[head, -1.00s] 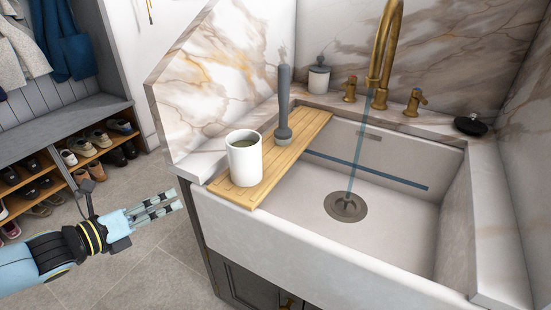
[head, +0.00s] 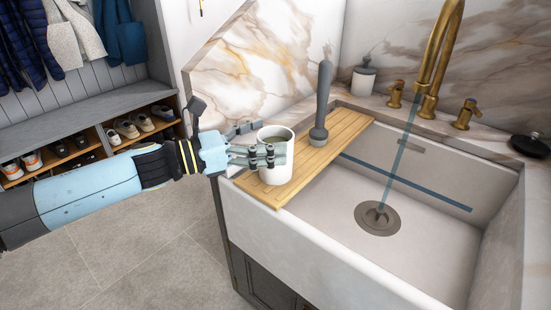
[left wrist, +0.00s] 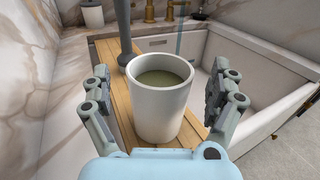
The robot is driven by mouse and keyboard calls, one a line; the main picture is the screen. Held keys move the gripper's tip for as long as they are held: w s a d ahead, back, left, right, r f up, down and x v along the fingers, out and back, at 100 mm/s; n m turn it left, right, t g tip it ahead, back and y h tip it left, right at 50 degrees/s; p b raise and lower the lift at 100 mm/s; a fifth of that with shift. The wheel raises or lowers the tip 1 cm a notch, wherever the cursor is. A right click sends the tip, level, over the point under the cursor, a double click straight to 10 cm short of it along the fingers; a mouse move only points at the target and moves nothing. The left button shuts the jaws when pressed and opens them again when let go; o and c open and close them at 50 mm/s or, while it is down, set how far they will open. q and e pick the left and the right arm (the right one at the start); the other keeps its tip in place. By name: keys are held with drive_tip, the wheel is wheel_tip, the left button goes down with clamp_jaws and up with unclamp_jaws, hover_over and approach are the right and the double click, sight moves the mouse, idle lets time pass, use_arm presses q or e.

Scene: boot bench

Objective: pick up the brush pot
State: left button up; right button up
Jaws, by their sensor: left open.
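The brush pot appears to be the white cylindrical cup (head: 275,167) with a murky greenish inside, standing upright on a wooden slatted board (head: 341,131) across the left end of the sink. It also shows in the left wrist view (left wrist: 160,106). My left gripper (head: 262,150) is open, with its fingers on either side of the pot. In the left wrist view the left gripper (left wrist: 164,95) shows a gap between each finger and the pot wall. The far finger is partly hidden behind the pot in the head view. My right gripper is out of view.
A grey upright brush-like tool (head: 321,104) stands on the board just behind the pot. The sink basin (head: 330,190) is open to the right.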

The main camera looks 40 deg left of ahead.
use_arm(q)
drive_tip(key=shift+x, duration=1.2)
drive_tip(key=c, duration=1.8)
drive_tip(key=shift+r, duration=0.1)
